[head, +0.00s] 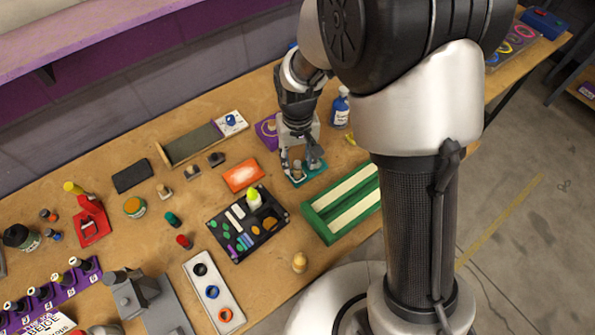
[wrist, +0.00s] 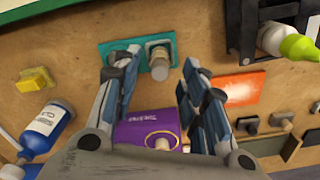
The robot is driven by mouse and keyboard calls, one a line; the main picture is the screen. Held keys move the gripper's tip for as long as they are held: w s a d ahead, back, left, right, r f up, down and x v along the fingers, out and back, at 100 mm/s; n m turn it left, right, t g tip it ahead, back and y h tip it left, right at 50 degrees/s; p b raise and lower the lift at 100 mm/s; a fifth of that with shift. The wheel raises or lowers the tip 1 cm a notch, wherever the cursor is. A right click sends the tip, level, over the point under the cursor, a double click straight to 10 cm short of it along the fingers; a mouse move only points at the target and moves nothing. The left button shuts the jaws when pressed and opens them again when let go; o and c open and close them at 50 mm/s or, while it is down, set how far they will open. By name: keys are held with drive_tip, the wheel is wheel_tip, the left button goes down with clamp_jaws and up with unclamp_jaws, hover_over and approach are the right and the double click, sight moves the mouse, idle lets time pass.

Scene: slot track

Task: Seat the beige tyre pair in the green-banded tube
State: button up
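My gripper (wrist: 160,62) is open over a teal plate (wrist: 116,51), which also shows in the head view (head: 313,172). A small beige-and-grey cylindrical piece (wrist: 159,64) stands on the plate between the two fingertips. A gap shows on both sides of it, so the fingers do not hold it. It may be the beige tyre pair, but I cannot be sure. I cannot clearly pick out the green-banded tube. A grey holder (head: 205,286) at the front shows black, blue and orange rings.
A purple card (wrist: 132,132) lies close to the gripper. A blue bottle (head: 340,107) stands right of the gripper. Bare wood shows at the front.

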drive_tip(key=shift+f, duration=0.5)
drive_tip(key=shift+r, duration=0.1)
drive_tip(key=shift+c, duration=0.5)
clamp_jaws()
